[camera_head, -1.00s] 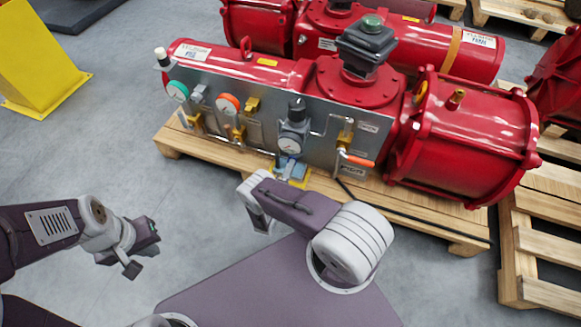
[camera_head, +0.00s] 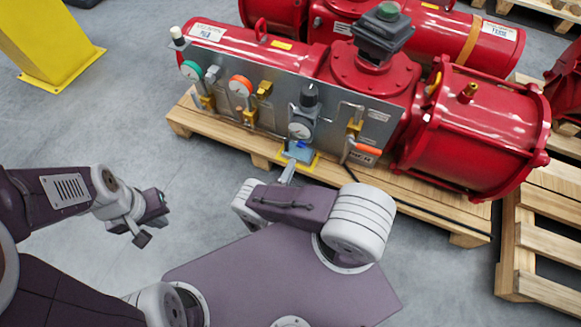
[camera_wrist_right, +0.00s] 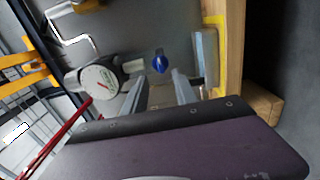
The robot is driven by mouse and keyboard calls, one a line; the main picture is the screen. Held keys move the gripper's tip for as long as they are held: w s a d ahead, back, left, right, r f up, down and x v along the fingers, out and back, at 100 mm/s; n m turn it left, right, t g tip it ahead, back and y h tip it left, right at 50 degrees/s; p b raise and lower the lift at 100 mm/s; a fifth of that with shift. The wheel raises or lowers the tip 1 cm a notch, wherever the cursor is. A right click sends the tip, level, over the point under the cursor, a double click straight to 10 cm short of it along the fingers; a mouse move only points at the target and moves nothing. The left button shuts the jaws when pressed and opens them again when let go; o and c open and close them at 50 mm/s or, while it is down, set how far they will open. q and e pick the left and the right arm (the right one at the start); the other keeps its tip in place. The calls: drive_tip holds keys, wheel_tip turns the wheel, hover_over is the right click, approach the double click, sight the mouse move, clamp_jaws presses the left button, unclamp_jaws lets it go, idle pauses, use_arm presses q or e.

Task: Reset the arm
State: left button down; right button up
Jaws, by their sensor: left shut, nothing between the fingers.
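The red valve actuator (camera_head: 470,130) lies on a wooden pallet, with a grey panel (camera_head: 270,118) of gauges and valves on its near side. A small blue knob (camera_head: 301,145) is low on the panel; it also shows in the right wrist view (camera_wrist_right: 160,63). My right gripper (camera_wrist_right: 160,82) is open there, its two fingers apart, just short of the blue knob with nothing visible between them. In the head view my own right arm mostly hides it. My left gripper (camera_head: 149,222) is shut and empty over the floor at left, away from the actuator.
An orange-handled valve (camera_head: 362,153) and a gauge (camera_head: 300,130) are close to the blue knob. The pallet (camera_head: 225,138) edge runs below the panel. A yellow post (camera_head: 45,45) stands at the far left. Bare floor lies between it and the pallet.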

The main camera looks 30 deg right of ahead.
drive_tip(key=shift+s+a, duration=0.2)
idle(0.4)
